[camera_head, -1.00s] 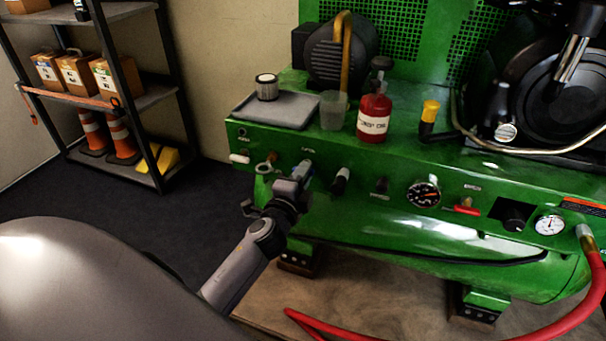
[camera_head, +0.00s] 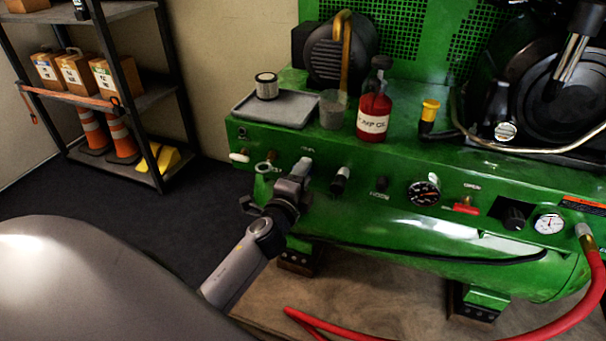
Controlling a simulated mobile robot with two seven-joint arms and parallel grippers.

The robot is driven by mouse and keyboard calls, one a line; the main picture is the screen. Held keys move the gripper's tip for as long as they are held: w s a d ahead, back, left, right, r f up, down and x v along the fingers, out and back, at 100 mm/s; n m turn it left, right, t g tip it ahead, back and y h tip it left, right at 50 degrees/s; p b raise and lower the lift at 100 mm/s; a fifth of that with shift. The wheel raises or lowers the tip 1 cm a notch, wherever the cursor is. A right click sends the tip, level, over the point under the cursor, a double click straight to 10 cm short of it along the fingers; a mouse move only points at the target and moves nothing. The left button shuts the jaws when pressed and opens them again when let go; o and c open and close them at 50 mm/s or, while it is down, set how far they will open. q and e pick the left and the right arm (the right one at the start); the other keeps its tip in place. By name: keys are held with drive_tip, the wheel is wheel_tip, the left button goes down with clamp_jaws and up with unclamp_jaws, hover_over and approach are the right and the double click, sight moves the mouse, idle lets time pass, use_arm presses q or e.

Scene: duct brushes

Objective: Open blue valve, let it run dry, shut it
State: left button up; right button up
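My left gripper (camera_head: 298,176) is at the front panel of the green machine (camera_head: 400,228), left of its middle, below a small label. It covers the spot where a bit of blue, likely the blue valve, showed earlier; no blue shows there now. Its fingertips overlap the fitting, so I cannot tell whether they touch it or how far apart they are. The valve's handle position and any flow are hidden. My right gripper is not in view.
A grey tray (camera_head: 276,109), a clear cup (camera_head: 333,109) and a red oil bottle (camera_head: 373,112) stand on top.

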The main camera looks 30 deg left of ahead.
use_arm(q)
drive_tip(key=v, duration=0.7)
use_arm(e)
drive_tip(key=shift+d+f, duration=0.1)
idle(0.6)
use_arm(q)
drive_tip(key=s+d+f+n+g+h, duration=0.7)
drive_tip(key=s+d+f+n, duration=0.45)
drive_tip(key=s+d, duration=0.35)
drive_tip(key=s+a+r+p, duration=0.1)
drive_tip(key=r+p, duration=0.6)
drive_tip(key=p, duration=0.3)
drive_tip(key=s+a+r+n+p, duration=0.1)
drive_tip(key=s+a+r+p, duration=0.1)
drive_tip(key=r+p, duration=0.6)
drive_tip(key=p, duration=0.3)
drive_tip(key=shift+s+r+y, duration=0.2)
drive_tip(key=shift+s+y, duration=0.05)
drive_tip(key=shift+y, duration=0.15)
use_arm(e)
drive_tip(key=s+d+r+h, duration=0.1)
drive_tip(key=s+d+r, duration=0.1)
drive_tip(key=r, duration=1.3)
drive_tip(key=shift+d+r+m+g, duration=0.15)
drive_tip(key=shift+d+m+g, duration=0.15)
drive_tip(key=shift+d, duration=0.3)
